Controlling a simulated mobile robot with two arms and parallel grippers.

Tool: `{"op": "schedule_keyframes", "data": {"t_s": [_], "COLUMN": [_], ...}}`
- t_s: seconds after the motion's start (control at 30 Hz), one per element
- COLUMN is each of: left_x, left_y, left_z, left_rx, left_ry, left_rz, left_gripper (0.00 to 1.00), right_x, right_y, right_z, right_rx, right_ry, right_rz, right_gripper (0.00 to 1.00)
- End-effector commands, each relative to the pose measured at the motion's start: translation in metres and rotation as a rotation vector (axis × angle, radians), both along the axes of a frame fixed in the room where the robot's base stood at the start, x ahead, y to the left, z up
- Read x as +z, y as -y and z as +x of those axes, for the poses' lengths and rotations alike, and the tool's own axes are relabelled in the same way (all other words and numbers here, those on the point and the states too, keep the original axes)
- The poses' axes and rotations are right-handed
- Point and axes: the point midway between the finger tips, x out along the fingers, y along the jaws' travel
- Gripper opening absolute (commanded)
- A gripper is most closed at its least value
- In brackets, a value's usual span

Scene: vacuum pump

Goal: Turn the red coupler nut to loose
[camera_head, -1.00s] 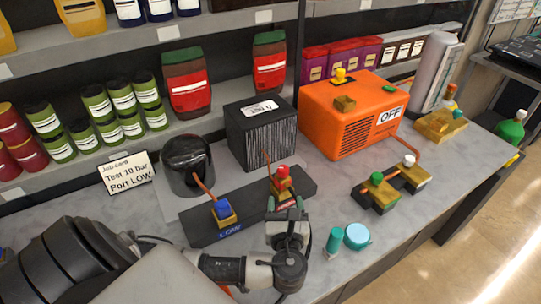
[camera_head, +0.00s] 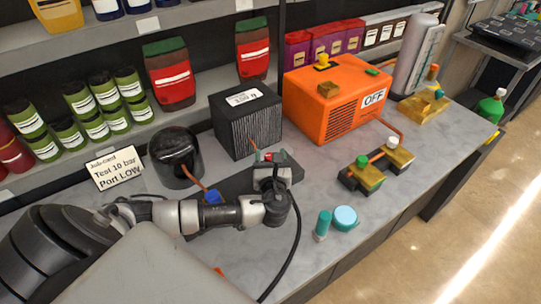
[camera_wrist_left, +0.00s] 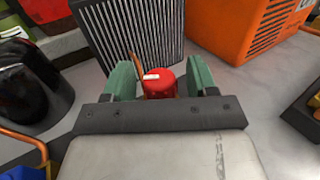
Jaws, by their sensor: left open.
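The red coupler nut (camera_wrist_left: 160,84) shows in the left wrist view between the two green fingers of my left gripper (camera_wrist_left: 160,82). It carries a small white mark on top. The fingers stand on either side of it, with a narrow gap seen at its right side. In the head view my left gripper (camera_head: 268,157) is over the dark base by the black ribbed box, and only a bit of the red nut (camera_head: 268,156) shows; the rest is hidden behind the gripper. My left gripper is open. My right gripper is not seen.
The black ribbed box (camera_head: 247,121) stands close behind the gripper. The orange machine (camera_head: 335,98) marked OFF is to its right. The blue nut (camera_head: 213,196) is partly covered by my arm. A green-topped fitting (camera_head: 366,175) and a teal cylinder (camera_head: 322,224) stand on the right.

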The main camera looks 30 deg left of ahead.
Motion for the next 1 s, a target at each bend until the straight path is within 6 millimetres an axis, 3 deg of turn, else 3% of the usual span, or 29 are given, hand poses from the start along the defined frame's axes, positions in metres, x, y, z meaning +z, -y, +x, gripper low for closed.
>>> {"op": "schedule_keyframes", "data": {"t_s": [0.2,0.53,1.0], "left_x": [-0.0003,-0.0003,0.0011], "left_y": [-0.0003,-0.0001,0.0012], "left_z": [0.0,-0.0002,0.0001], "left_rx": [0.0,0.0,0.128], "left_ry": [0.0,0.0,-0.001], "left_rz": [0.0,0.0,-0.003], "left_gripper": [0.58,0.08,0.08], "right_x": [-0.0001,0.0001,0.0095], "right_y": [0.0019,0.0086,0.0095], "right_z": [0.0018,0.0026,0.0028], "right_rx": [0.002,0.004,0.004], "right_ry": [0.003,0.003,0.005], "right_rz": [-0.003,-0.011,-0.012], "right_gripper": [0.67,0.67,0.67]}}
